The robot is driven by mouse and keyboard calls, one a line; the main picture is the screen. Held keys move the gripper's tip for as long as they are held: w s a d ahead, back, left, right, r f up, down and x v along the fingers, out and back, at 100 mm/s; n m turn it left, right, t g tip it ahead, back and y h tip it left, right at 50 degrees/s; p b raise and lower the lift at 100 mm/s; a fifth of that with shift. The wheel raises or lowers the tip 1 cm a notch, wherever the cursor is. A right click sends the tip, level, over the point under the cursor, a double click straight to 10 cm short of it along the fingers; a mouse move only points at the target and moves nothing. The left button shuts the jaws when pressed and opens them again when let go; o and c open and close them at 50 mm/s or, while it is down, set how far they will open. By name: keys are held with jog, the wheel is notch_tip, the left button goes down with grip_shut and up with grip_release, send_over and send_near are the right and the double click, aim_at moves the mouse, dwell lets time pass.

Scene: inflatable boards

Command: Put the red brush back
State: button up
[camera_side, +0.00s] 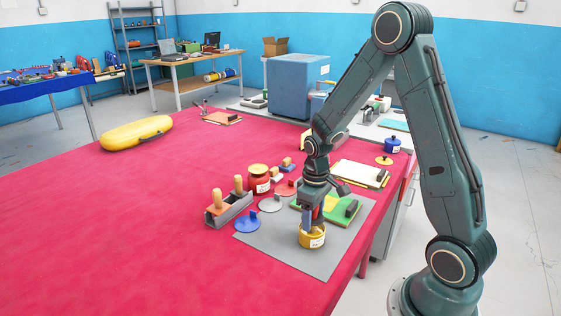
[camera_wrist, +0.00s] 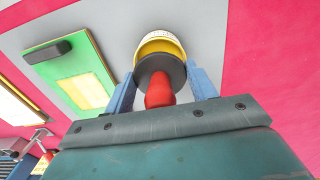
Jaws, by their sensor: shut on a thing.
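The red brush shows in the wrist view as a rounded red handle (camera_wrist: 159,92) with a dark round collar. My gripper (camera_wrist: 163,82) is shut on it, with a blue finger on each side. The brush points into or just over a yellow pot (camera_wrist: 160,42); its lower end is hidden. In the side view my gripper (camera_side: 310,215) is right above the yellow pot (camera_side: 312,238) on a grey mat (camera_side: 285,258), and the brush is mostly hidden. A grey holder (camera_side: 230,213) with two wooden-handled tools upright stands to the left.
A blue disc (camera_side: 247,222), a grey disc (camera_side: 270,204) and a red pot (camera_side: 259,183) lie near the holder. A green board (camera_side: 341,208) with a yellow patch and a dark block is beside my gripper. The red table's left side is mostly clear.

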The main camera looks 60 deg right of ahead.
jog(key=o, duration=1)
jog(key=shift+o, duration=0.2)
jog(key=shift+r, duration=0.15)
notch_tip(320, 180, up, 12)
dwell(0.4)
jog(key=s+a+r+t, duration=0.5)
jog(key=s+a+r, duration=0.5)
jog(key=s+a, duration=0.3)
jog(key=shift+s+r+t, duration=0.2)
jog(key=shift+s+t, duration=0.1)
jog(key=shift+s, duration=0.75)
